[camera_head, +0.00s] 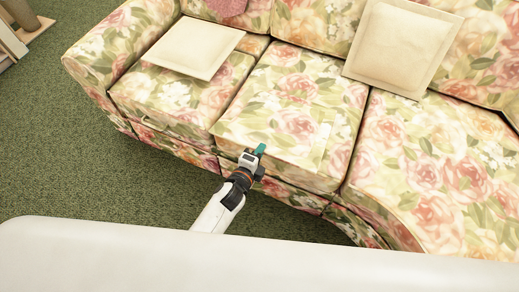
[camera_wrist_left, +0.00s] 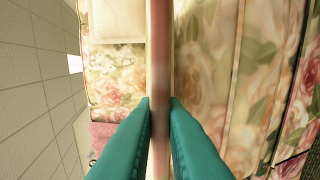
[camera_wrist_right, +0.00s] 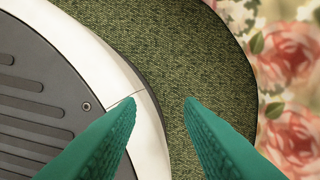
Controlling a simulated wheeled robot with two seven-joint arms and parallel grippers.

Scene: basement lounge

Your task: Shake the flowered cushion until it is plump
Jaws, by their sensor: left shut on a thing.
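A flowered cushion (camera_head: 292,135), cream with pink roses, lies over the middle seat of the sofa in the head view. Its pattern matches the sofa, so its outline is hard to make out. My left gripper (camera_head: 260,150) is at its front edge. In the left wrist view its teal fingers (camera_wrist_left: 159,105) are shut on a thin pinkish edge, seen as an upright strip, with flowered fabric beside it. My right gripper (camera_wrist_right: 160,100) shows only in its own wrist view, with its fingers apart and nothing between them.
The flowered sofa (camera_head: 425,170) fills the right. Green carpet (camera_head: 60,140) is clear at the left. In the right wrist view, my base is below the right gripper.

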